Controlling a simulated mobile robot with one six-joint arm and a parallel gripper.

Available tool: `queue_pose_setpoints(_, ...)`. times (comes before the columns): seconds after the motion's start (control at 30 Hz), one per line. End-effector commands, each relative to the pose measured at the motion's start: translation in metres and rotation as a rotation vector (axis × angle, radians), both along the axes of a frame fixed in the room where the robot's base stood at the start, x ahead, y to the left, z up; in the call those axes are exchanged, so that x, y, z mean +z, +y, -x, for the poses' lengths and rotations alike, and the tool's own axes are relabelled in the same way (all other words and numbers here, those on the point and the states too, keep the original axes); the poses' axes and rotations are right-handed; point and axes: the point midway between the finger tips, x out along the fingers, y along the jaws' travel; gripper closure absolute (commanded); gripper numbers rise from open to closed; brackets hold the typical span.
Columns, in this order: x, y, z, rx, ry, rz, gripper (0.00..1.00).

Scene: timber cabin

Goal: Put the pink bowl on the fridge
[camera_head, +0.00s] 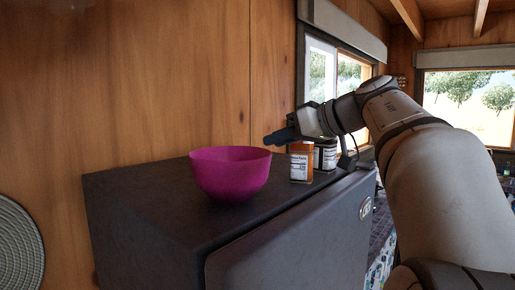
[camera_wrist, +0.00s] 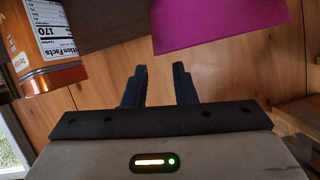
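The pink bowl (camera_head: 230,174) stands upright on top of the dark grey fridge (camera_head: 135,190), near its front edge. My gripper (camera_head: 272,139) is above the fridge top, to the right of the bowl and a little higher than its rim, not touching it. In the wrist view, my gripper's two fingers (camera_wrist: 159,82) are apart with nothing between them. The bowl (camera_wrist: 218,20) shows there beyond the fingertips at the upper right, partly cut off by the frame.
A wooden wall (camera_head: 150,80) rises behind the fridge. The fridge top left of the bowl is clear.

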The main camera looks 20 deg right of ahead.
Motion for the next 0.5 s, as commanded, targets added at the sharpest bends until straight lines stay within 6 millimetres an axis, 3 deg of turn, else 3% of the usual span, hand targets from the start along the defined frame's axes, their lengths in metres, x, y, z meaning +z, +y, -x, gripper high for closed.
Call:
queue_pose_setpoints(0.2, 0.015, -0.025, 0.030, -0.004, -0.001, 0.001, 0.75)
queue_pose_setpoints(0.5, 0.023, -0.035, 0.045, -0.001, 0.000, -0.001, 0.75)
